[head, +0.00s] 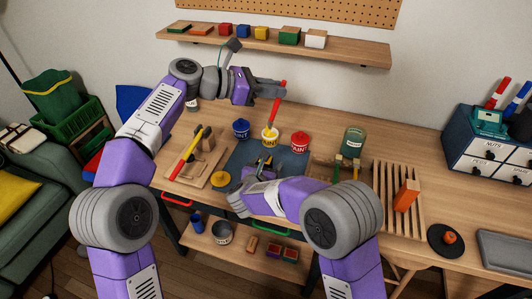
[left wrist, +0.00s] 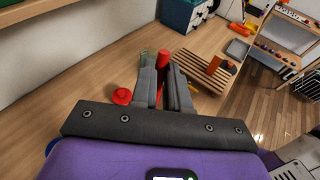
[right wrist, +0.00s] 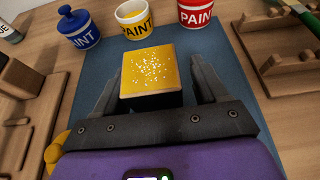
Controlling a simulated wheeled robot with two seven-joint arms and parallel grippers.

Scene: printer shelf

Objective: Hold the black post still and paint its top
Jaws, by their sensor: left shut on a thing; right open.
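The black post (right wrist: 152,98) stands upright on the blue mat in the right wrist view, its square top (right wrist: 150,68) yellow with white specks. My right gripper (right wrist: 155,85) is open with one finger on each side of the post, gaps showing. In the head view my right gripper (head: 262,172) is low at the mat and partly hides the post. My left gripper (head: 281,92) is shut on the red handle of a brush (head: 275,108), also seen in the left wrist view (left wrist: 163,60). The brush slants down toward the yellow paint pot (head: 270,139); its tip is unclear.
A blue pot (head: 241,130) and a red pot (head: 300,143) flank the yellow pot. A wooden rack with tools (head: 200,155) stands left of the blue mat (head: 238,158). A glass jar (head: 353,142) and a slatted rack (head: 388,185) are on the right. A wall shelf (head: 340,50) hangs behind.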

